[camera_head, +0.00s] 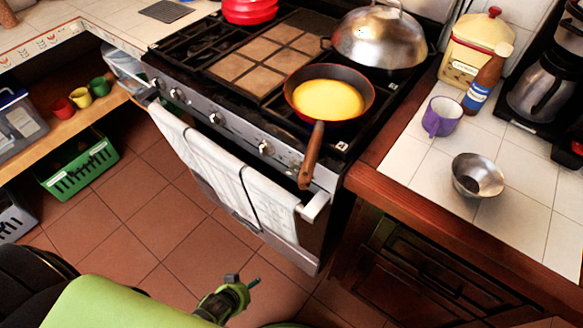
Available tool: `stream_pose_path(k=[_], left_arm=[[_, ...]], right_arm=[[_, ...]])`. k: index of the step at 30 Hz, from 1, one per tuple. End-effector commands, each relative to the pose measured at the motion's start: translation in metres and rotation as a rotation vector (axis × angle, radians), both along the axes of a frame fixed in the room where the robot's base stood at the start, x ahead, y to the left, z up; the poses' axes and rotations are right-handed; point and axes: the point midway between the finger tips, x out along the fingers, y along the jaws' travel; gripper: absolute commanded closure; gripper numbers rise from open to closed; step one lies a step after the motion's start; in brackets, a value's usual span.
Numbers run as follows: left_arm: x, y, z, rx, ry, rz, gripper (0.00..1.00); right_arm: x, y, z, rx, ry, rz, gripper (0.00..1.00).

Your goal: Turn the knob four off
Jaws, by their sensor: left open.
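The stove (190,98) has a steel front panel with several round knobs in a row. The rightmost knob that I can make out (265,147) sits left of the pan handle; no numbers are readable, so I cannot tell for sure which is knob four. Another knob (215,118) is to its left. The pan's wooden handle (313,155) hangs over the right end of the panel and may hide part of it. My left gripper (241,284) is open and empty, low over the floor in front of the oven, well apart from the knobs. My right gripper is out of view.
A red pan (328,98) with yellow food sits on the front right burner, a domed lid (380,40) behind it. White towels (210,158) hang on the oven handle below the knobs. A counter (425,165) with a metal bowl (477,176) stands at the right.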

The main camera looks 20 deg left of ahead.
Motion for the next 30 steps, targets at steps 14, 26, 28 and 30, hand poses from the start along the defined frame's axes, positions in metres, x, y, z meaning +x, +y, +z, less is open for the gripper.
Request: stream_pose_path(k=[14, 26, 28, 30], left_arm=[[0.120, -0.021, 0.223, -0.078, -0.433, -0.004, 0.32], [0.153, -0.037, 0.308, -0.191, -0.777, -0.077, 0.32], [0.154, -0.039, 0.312, -0.212, -0.825, -0.096, 0.32], [0.155, -0.041, 0.315, -0.235, -0.871, -0.115, 0.32]], right_arm=[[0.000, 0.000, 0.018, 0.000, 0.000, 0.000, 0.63], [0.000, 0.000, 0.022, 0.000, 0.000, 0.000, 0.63], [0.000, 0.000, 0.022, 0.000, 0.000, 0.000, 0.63], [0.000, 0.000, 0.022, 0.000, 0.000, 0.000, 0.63]])
